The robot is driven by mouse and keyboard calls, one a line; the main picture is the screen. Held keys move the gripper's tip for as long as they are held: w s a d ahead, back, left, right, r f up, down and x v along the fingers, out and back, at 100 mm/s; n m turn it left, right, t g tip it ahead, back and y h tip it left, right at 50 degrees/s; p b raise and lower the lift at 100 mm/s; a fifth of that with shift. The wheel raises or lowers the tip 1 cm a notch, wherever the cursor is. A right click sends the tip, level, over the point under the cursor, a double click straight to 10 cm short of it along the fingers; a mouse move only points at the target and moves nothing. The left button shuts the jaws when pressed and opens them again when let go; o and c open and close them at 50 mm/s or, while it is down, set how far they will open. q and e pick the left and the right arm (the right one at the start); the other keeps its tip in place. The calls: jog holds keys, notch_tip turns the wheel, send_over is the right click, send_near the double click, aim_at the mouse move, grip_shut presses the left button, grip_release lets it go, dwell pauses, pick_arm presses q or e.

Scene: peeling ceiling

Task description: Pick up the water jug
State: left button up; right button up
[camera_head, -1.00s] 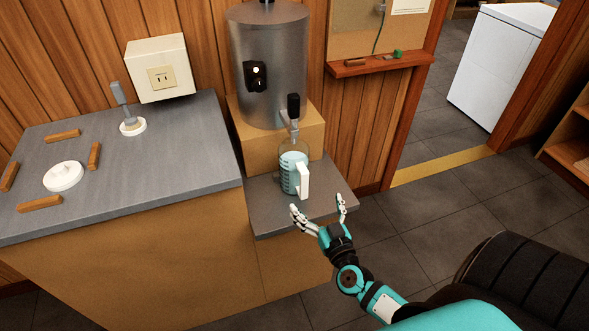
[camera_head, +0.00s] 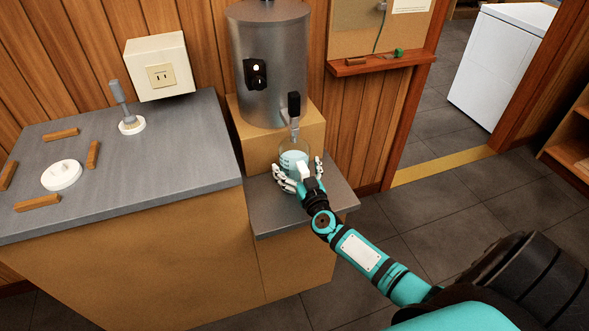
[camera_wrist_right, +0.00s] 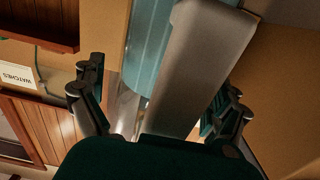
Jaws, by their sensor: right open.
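The water jug (camera_head: 292,157) is a clear pitcher with a white handle and light blue contents. It stands upright on the low grey shelf, under the tap of the metal urn. My right gripper (camera_head: 304,177) is open around the jug's handle side, with fingers to either side of the handle; its palm hides the lower part of the jug. In the right wrist view the handle (camera_wrist_right: 205,65) runs between the spread fingers (camera_wrist_right: 160,108), with the bluish jug body (camera_wrist_right: 150,45) behind it. Whether the fingers touch the jug I cannot tell. My left gripper is not in view.
The metal urn (camera_head: 268,65) with a black tap lever (camera_head: 294,104) stands on a wooden block (camera_head: 255,142) just behind the jug. A higher grey counter (camera_head: 110,190) with several wooden pieces is on the left. Bare shelf (camera_head: 290,219) shows in front; open floor lies right.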

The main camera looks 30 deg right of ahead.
jog(key=c, duration=1.1)
jog(key=shift+r, duration=0.1)
jog(key=shift+c, duration=0.5)
jog(key=shift+r, duration=0.1)
